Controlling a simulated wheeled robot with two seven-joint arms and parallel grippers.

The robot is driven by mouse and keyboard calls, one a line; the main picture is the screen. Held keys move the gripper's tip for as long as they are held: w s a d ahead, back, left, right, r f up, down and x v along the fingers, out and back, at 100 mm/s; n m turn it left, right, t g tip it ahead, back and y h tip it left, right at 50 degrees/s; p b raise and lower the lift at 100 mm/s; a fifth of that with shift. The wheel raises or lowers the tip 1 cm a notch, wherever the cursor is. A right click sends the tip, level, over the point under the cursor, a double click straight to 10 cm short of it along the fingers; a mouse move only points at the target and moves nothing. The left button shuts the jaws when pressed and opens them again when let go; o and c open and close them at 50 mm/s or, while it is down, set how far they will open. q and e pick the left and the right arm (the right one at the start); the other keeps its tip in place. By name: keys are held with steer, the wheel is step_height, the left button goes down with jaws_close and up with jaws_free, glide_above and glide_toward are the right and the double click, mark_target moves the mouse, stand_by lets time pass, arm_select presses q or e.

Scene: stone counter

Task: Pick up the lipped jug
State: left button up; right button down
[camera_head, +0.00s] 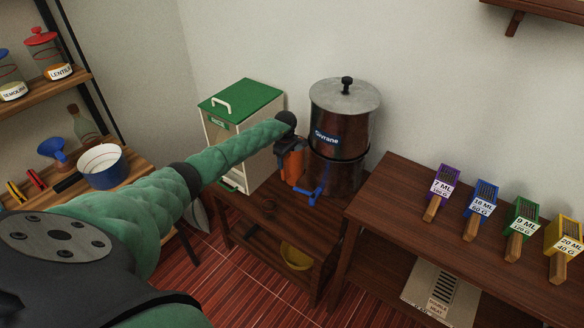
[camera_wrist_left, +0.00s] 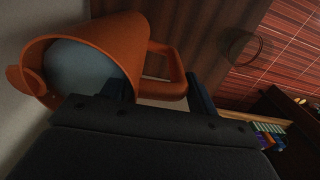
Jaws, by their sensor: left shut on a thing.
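The lipped jug (camera_head: 293,166) is orange and shows in the head view just left of the metal dispenser, partly hidden behind my gripper. In the left wrist view the jug (camera_wrist_left: 100,38) shows its open mouth, a greyish-blue inside, a lip at the left and a loop handle at the right. My left gripper (camera_head: 291,146) is shut on the handle, with a dark finger on each side of it in the left wrist view (camera_wrist_left: 162,92). I cannot tell whether the jug's base touches the table. My right gripper is not in view.
The metal dispenser (camera_head: 340,122) with a blue tap (camera_head: 317,192) stands close on the jug's right. A cream bin with a green lid (camera_head: 240,94) stands behind on the left. A yellow bowl (camera_head: 297,256) sits on the lower shelf.

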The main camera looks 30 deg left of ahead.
arm_select(q)
jaws_close()
steer(key=shift+w+r, duration=0.1)
